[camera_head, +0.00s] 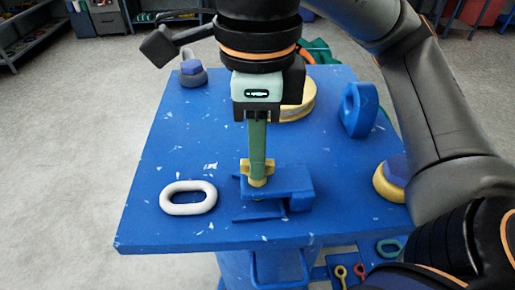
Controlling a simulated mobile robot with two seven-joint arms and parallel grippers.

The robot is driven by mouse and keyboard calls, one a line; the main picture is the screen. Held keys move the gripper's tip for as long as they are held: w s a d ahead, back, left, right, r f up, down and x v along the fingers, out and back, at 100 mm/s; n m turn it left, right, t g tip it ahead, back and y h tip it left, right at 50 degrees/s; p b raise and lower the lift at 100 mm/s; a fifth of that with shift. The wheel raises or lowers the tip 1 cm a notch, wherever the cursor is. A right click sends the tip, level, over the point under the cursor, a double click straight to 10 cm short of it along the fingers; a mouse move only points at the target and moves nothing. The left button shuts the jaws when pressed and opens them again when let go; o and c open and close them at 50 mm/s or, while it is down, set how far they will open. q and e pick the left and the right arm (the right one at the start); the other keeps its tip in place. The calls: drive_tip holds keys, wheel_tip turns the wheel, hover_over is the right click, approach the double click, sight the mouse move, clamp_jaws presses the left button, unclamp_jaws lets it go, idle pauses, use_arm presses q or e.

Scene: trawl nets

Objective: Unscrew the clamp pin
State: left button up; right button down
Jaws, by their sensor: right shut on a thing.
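The blue clamp (281,184) lies on the blue table toward its front edge. The yellow clamp pin (257,170), with a winged head, stands upright at the clamp's upper left. My right gripper (257,160) points straight down over the pin, its long green fingers seen edge-on and shut on the yellow head. The fingers hide part of the head, and the pin's thread cannot be made out. My left gripper is not in view.
On the blue table (160,225) lie a pale chain link (188,198) left of the clamp, a grey-and-blue shackle (192,72), a yellowish coil (298,103) behind my gripper, a blue ring (360,110) and a yellow-and-blue piece (387,187). The table's left strip is mostly clear.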

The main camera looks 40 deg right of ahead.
drive_tip(key=n, duration=0.5)
drive_tip(key=shift+s+f+n, duration=0.1)
drive_tip(key=shift+f+n, duration=0.05)
drive_tip(key=shift+n, duration=0.25)
drive_tip(key=n, duration=0.9)
drive_tip(key=shift+n, duration=0.4)
drive_tip(key=n, duration=2.5)
drive_tip(key=shift+n, duration=0.4)
